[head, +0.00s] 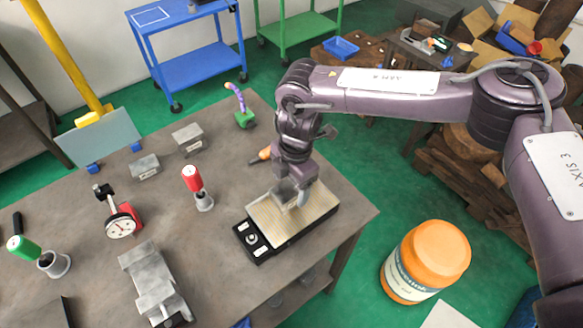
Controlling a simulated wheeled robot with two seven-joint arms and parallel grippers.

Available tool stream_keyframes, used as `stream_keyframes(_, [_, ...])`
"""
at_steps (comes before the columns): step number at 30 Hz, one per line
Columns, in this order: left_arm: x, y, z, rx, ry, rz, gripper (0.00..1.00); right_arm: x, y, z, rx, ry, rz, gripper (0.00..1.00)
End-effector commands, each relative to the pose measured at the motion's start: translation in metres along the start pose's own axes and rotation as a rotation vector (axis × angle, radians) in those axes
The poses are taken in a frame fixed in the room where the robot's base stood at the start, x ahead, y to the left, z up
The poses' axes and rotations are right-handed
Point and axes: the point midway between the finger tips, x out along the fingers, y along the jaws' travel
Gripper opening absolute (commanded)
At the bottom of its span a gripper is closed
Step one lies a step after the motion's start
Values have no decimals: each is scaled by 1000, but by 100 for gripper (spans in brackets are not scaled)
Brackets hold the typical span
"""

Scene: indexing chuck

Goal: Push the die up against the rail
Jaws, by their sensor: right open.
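My right gripper (293,198) reaches down from the upper right over a flat chuck (318,203) with a pale yellow lined top and a black base. The gripper is open, with its fingertips low at the plate's upper middle. A small grey block (284,192), which looks like the die, shows at the fingers on the plate. The fingers partly cover it, and I cannot tell whether they touch it. I cannot make out the rail clearly; the arm covers the plate's far edge. My left gripper is not in view.
On the grey table (225,275) stand a red-handled tool (193,180), a dial gauge (121,226), a grey vise (153,282) and two grey blocks (188,138). An orange-handled tool (262,155) lies behind the chuck. A large orange jar (426,260) stands off the table's right side.

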Motion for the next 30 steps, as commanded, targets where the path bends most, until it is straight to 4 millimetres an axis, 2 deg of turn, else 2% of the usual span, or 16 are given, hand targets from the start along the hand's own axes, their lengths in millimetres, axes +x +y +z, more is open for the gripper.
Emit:
stream_keyframes(6, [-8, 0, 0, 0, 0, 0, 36, 21, 0, 0, 0, 0, -1, 76])
stream_keyframes(16, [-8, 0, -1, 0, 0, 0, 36, 25, 0, 0, -1, 1, 2, 76])
stream_keyframes(30, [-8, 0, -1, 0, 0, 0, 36, 25, 0, 0, -1, 1, 1, 14])
